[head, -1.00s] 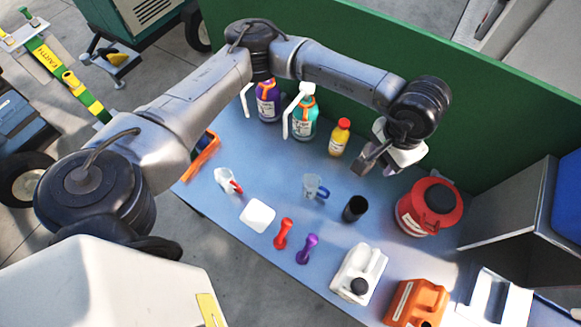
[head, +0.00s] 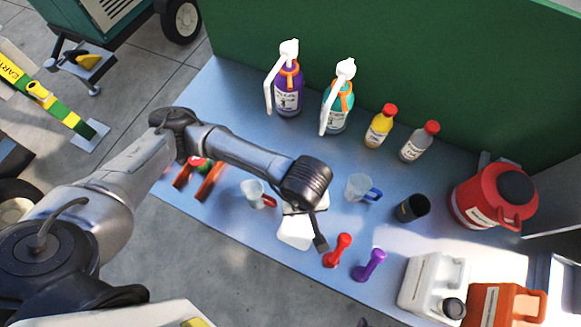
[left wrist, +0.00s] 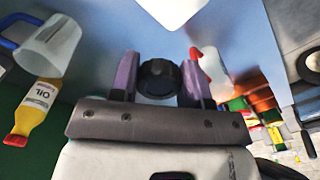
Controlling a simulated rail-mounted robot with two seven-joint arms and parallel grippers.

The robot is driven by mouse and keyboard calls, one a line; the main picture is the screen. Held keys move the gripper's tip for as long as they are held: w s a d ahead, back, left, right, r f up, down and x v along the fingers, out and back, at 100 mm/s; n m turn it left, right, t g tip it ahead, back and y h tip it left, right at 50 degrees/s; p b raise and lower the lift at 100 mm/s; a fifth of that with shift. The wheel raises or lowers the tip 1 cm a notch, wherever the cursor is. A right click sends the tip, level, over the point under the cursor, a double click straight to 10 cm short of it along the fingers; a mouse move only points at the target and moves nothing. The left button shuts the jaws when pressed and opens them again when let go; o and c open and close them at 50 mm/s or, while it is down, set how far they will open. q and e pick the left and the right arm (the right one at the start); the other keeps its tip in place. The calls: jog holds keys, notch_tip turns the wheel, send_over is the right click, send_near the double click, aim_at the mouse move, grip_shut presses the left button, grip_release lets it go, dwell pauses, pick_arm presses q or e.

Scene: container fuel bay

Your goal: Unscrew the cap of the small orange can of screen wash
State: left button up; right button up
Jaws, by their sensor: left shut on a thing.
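The orange can (head: 505,305) stands at the lower right edge of the head view; its lower part and mouth are cut off. My left gripper (left wrist: 158,80) is shut on a round black ribbed cap (left wrist: 160,76), held between its two fingers in the left wrist view. In the head view this gripper (head: 320,243) is over the white square dish (head: 295,234), well left of the orange can, mostly hidden by my wrist. The dish also shows at the top of the left wrist view (left wrist: 172,10). My right gripper is not in view.
A white can (head: 428,283) with a black cap stands beside the orange can. Red (head: 339,250) and purple (head: 369,265) funnel-like tools, a blue-handled jug (head: 359,187), a black cup (head: 412,208) and a red container (head: 490,195) stand nearby. Several bottles line the green wall (head: 420,70).

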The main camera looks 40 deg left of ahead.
aim_at(299, 230)
pick_arm(q)
jog(key=s+f+n+b, duration=0.1)
jog(key=f+n, duration=0.3)
jog(key=n, duration=0.1)
jog(key=d+f+n, duration=0.1)
jog(key=f+n, duration=0.3)
jog(key=n, duration=0.2)
jog(key=s+f+n+b, duration=0.1)
jog(key=f+n, duration=0.3)
jog(key=n, duration=0.1)
jog(key=shift+s+d+f+b, duration=0.25)
jog(key=shift+s+f+b, duration=0.05)
jog(key=shift+b, duration=0.05)
